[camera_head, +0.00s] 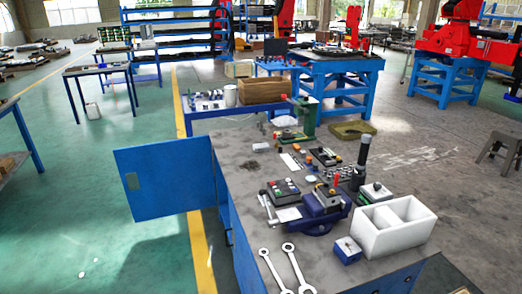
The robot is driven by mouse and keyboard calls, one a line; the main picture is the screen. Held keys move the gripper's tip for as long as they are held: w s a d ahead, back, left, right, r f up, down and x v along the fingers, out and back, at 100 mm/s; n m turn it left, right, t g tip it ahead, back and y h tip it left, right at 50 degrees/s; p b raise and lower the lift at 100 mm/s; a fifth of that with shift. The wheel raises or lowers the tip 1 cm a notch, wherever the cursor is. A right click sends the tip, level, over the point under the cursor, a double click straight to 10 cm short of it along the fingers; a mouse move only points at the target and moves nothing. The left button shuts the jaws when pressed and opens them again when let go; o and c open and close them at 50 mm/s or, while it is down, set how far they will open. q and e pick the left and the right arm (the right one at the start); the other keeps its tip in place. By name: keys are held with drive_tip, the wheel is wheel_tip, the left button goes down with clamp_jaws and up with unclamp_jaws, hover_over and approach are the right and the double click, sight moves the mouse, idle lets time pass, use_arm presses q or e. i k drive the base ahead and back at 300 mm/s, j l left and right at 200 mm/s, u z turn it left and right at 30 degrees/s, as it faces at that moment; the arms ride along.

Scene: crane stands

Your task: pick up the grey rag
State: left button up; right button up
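I cannot pick out a grey rag for certain. A pale, crumpled thing (285,122) lies behind the far end of the grey-topped workbench (232,150); it is too small to tell whether it is cloth. A folded olive-green thing (352,130) lies beyond the bench's right side and is not grey. Neither of my grippers shows in the head view.
The blue bench door (165,177) stands open to the left. The benchtop holds a blue vise (322,212), a white two-compartment box (393,226), two wrenches (290,268), a small blue box (347,250) and a green stand (304,115). The green floor at left is mostly clear.

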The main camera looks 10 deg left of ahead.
sight(259, 148)
drive_tip(key=k, duration=0.65)
drive_tip(key=z, duration=2.45)
drive_tip(key=k+j, duration=0.2)
drive_tip(key=j, duration=0.35)
drive_tip(key=k+j, duration=0.2)
drive_tip(key=j, duration=0.4)
drive_tip(key=k+j, duration=0.2)
drive_tip(key=j, duration=0.35)
drive_tip(key=k+j, duration=0.2)
drive_tip(key=j, duration=0.35)
drive_tip(key=k+j, duration=0.25)
drive_tip(key=j, duration=0.35)
drive_tip(key=k+j, duration=0.2)
drive_tip(key=j, duration=0.35)
drive_tip(key=k+j, duration=0.2)
drive_tip(key=j, duration=0.4)
drive_tip(key=k+j, duration=0.2)
drive_tip(key=j, duration=0.35)
